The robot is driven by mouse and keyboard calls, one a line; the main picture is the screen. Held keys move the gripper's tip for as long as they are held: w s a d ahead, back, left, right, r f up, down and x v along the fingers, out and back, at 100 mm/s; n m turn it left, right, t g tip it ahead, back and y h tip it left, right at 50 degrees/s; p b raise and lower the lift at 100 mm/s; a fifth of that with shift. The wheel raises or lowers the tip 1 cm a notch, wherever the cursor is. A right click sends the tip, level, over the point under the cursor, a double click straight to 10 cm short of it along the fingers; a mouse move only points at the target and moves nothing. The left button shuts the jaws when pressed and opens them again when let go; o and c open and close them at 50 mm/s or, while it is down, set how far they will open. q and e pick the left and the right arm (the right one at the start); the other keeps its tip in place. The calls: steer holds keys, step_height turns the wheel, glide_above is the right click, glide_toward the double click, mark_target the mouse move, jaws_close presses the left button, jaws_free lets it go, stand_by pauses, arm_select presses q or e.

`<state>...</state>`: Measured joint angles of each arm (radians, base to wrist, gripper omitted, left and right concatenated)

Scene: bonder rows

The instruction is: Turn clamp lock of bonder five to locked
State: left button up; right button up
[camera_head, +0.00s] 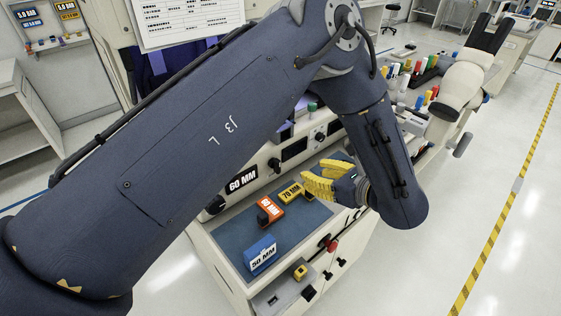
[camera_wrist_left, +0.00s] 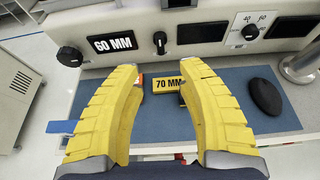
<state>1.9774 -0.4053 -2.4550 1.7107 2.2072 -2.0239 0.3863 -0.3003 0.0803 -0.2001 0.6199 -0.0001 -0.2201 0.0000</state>
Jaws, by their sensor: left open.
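A pale bonder front panel (camera_wrist_left: 205,62) stands ahead of my left gripper (camera_wrist_left: 158,72) in the left wrist view. The panel carries a black lever knob (camera_wrist_left: 160,42) right of a "60 MM" display, and a round black knob (camera_wrist_left: 69,56) at its left. Which control is the clamp lock, and which bonder number this is, I cannot read. The lever knob also shows in the head view (camera_head: 274,164). My left gripper (camera_head: 318,177) is open, with yellow fingers apart above the blue mat, short of the panel and touching no control. My right gripper is not seen.
On the blue mat (camera_head: 232,233) lie a yellow "70 MM" block (camera_head: 291,192), an orange block (camera_head: 269,210) and a blue "50 MM" block (camera_head: 261,254). A black rounded object (camera_wrist_left: 266,96) lies right of the fingers. A red button (camera_head: 332,245) is on the front edge.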

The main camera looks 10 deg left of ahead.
mark_target(280, 162)
arm_select(q)
steer(key=x, duration=1.7)
steer(key=shift+a, duration=0.15)
jaws_close()
